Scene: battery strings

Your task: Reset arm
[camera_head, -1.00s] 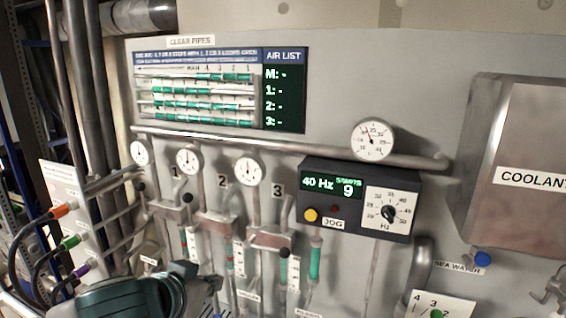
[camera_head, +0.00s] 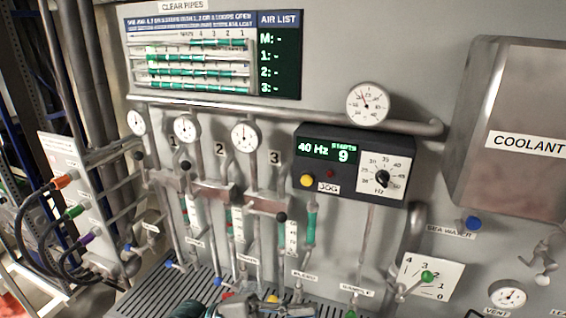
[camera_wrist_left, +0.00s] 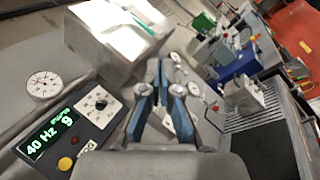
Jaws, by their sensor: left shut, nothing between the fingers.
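My left gripper (camera_wrist_left: 159,68) shows in the left wrist view with its two blue-lined fingers together at the tips and nothing between them. In the head view only part of my left arm and gripper shows at the bottom edge, low in front of the panel and below the valve pipes. The fingertips are hard to make out there. My right gripper is in neither view.
The control box (camera_head: 353,165) reads 40 Hz and starts 9, with a yellow button and dial. Gauges, valves and pipes line the wall panel. A coolant tank (camera_head: 510,120) juts out at right. A slotted grate (camera_head: 160,290) lies below.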

